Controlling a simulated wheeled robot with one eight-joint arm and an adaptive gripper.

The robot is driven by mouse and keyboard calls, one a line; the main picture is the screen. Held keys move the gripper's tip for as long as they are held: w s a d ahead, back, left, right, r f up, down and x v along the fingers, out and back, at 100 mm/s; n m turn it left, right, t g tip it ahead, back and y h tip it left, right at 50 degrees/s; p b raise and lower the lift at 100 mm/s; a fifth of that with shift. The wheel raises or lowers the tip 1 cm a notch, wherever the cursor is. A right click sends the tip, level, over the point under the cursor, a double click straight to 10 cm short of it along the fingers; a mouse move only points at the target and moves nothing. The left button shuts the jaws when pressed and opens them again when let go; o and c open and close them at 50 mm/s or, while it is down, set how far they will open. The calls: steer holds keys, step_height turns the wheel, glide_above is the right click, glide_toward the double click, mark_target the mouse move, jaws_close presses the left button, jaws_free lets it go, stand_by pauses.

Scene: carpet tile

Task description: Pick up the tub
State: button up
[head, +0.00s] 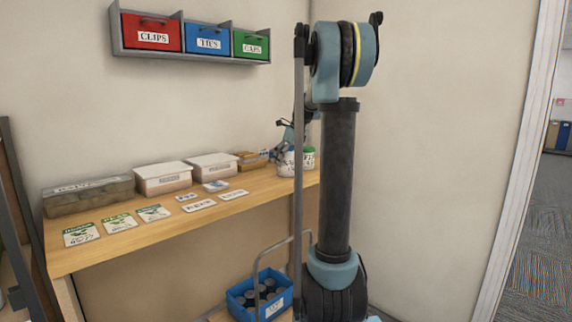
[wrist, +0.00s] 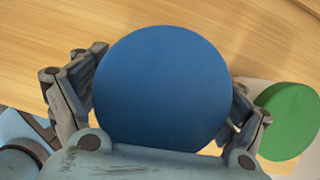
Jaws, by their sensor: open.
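A round tub with a blue lid (wrist: 162,88) fills the middle of the wrist view, seen from above. My gripper (wrist: 160,100) is open, with one finger on each side of this tub; whether the fingers touch it I cannot tell. In the head view my gripper (head: 287,148) is at the right end of the wooden shelf, over a white tub (head: 286,168), and partly hides it. A second tub with a green lid (wrist: 288,120) is close by on the right; it also shows in the head view (head: 309,158).
On the wooden shelf (head: 260,186) stand two white lidded boxes (head: 163,180), a grey-brown box (head: 88,197) and an orange-brown container (head: 250,161). Several cards lie in front. A blue crate (head: 245,305) stands below. Red, blue and green bins (head: 208,39) hang on the wall.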

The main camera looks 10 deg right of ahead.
steer(key=shift+f, duration=0.15)
steer(key=c, duration=2)
